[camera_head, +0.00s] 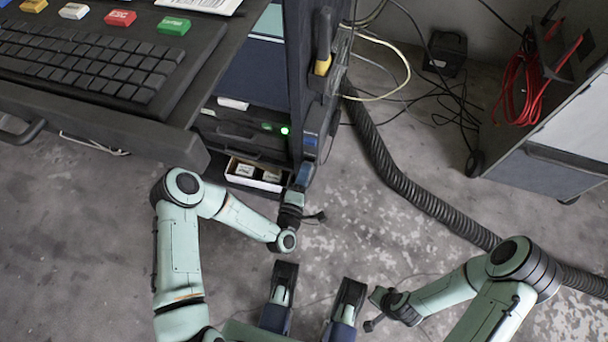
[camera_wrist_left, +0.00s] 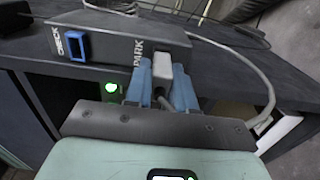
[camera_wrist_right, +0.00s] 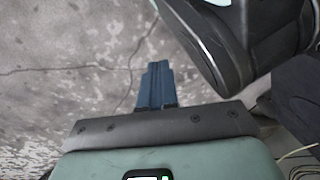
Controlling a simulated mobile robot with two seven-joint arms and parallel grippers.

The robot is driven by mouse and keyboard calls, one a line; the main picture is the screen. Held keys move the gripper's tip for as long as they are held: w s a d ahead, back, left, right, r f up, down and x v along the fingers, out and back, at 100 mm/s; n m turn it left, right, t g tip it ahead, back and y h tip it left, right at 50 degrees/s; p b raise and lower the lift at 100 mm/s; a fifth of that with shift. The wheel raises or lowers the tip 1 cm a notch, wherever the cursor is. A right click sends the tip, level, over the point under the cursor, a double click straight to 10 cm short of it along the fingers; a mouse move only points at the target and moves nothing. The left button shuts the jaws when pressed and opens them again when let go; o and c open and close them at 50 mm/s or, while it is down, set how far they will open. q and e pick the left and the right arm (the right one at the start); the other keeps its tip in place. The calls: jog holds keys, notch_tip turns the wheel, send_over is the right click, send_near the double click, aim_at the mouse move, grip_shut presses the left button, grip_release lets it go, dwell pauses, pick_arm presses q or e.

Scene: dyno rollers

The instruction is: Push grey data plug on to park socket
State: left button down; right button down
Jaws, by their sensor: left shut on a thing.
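In the left wrist view, a dark box carries a blue-rimmed socket (camera_wrist_left: 76,46) marked CHECK and a PARK label. The grey data plug (camera_wrist_left: 161,68) is at the PARK end, with its grey cable trailing below. My left gripper (camera_wrist_left: 160,88) has its blue fingers shut on the plug, one on each side. The plug's front meets or nearly meets the box; the park socket is hidden behind it, so I cannot tell how deep it sits. In the head view my left gripper (camera_head: 303,178) is beside the cabinet. My right gripper (camera_wrist_right: 155,85) is shut and empty above the floor.
The cabinet (camera_head: 247,135) shows a green light (camera_head: 285,131), with a small open box (camera_head: 254,175) below. A desk with a keyboard (camera_head: 90,62) is at the upper left. A thick black hose (camera_head: 400,183) crosses the floor. A cart (camera_head: 560,140) stands at the right.

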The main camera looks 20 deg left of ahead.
pick_arm(q)
jog(key=shift+w, duration=0.3)
jog(key=c, duration=0.9)
grip_release()
jog(key=shift+o, duration=0.2)
pick_arm(e)
jog(key=shift+w, duration=0.15)
pick_arm(q)
jog(key=s+p, duration=0.2)
jog(key=s, duration=1.1)
jog(key=shift+s+a+p, duration=0.2)
jog(key=shift+p, duration=0.15)
pick_arm(e)
jog(key=w+a+r+t, duration=0.1)
jog(key=w+r, duration=0.3)
jog(key=shift+w+r+t, duration=0.15)
jog(key=shift+r+t, duration=0.25)
